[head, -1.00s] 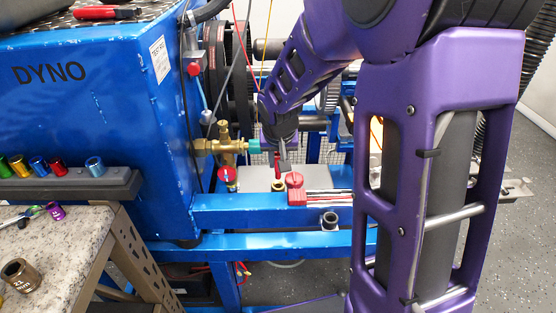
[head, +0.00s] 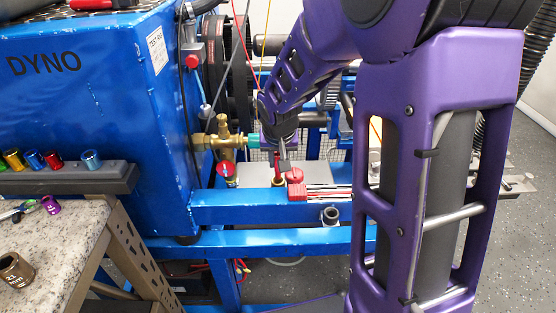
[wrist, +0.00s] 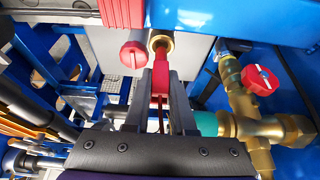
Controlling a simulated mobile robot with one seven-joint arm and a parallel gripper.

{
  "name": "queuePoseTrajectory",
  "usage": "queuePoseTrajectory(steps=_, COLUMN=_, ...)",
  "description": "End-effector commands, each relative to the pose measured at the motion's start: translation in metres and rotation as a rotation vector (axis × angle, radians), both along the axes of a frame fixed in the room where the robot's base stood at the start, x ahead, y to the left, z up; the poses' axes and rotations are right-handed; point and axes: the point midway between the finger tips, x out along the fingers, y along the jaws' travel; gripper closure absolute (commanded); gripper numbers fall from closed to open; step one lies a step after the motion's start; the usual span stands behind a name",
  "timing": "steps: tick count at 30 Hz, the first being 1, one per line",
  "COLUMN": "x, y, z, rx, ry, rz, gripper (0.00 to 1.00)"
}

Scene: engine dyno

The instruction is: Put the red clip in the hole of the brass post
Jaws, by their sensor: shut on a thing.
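My gripper (wrist: 160,103) is shut on the red clip (wrist: 159,84), which also shows as a small upright red piece below my fingers in the head view (head: 278,168). The brass post (wrist: 166,38) is a short brass ring on the blue frame, also visible in the head view (head: 278,183). The clip's far end reaches the mouth of the post and overlaps its ring in the wrist view. I cannot tell how far it is inside the hole. The clip hides part of the opening.
A red knob (wrist: 133,54) and a red block (wrist: 122,12) stand close beside the post. A brass valve with a red handle (head: 225,169) and teal fitting is near my gripper. The blue DYNO cabinet (head: 110,110) is at left, with a bench (head: 70,235) in front.

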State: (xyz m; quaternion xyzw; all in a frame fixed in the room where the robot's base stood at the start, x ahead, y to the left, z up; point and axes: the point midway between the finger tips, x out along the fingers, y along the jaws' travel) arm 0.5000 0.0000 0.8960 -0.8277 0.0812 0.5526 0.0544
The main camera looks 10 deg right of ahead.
Motion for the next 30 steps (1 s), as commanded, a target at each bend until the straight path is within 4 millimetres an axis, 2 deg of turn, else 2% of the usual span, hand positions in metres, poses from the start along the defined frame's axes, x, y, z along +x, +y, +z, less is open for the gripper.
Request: queuePoseTrajectory(steps=30, x=0.000, y=0.000, z=-0.018, rx=0.000, ry=0.001, rz=0.000, gripper=1.00)
